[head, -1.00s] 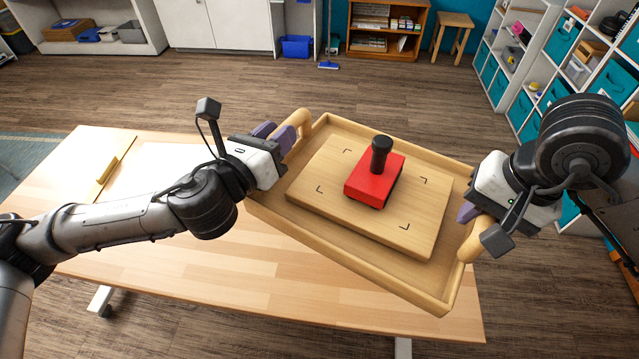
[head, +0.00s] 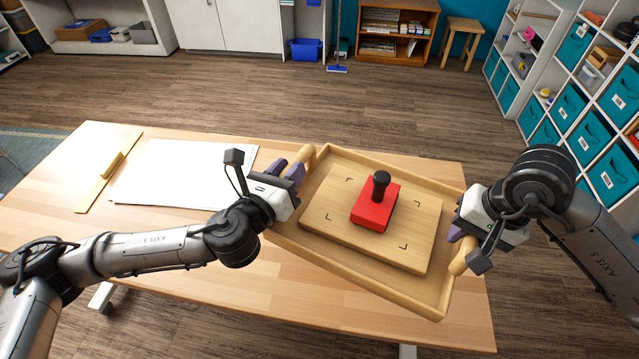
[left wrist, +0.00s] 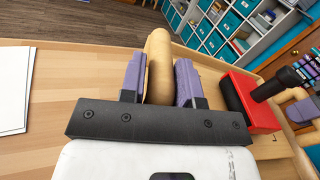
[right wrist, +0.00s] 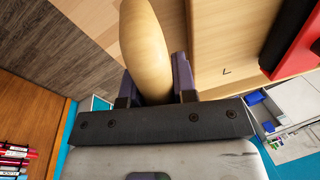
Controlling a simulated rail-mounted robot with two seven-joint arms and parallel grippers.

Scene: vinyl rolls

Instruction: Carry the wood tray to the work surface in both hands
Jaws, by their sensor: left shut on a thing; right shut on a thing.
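The wood tray (head: 440,302) is over the right part of the work surface (head: 330,318), turned at an angle; I cannot tell whether it touches. A wooden board (head: 330,218) with corner marks lies in it, and a red block with a black knob (head: 372,208) sits on the board. My left gripper (head: 293,170) is shut on the tray's left handle (left wrist: 159,65). My right gripper (head: 458,243) is shut on the right handle (right wrist: 146,45). The fingers lie on both sides of each handle in the wrist views.
White paper sheets (head: 165,172) lie on the table's back left, beside a wooden strip with a raised grip (head: 108,170). The table's front middle is clear. Shelves with teal bins (head: 568,105) stand at the right, and a stool (head: 461,38) stands at the back.

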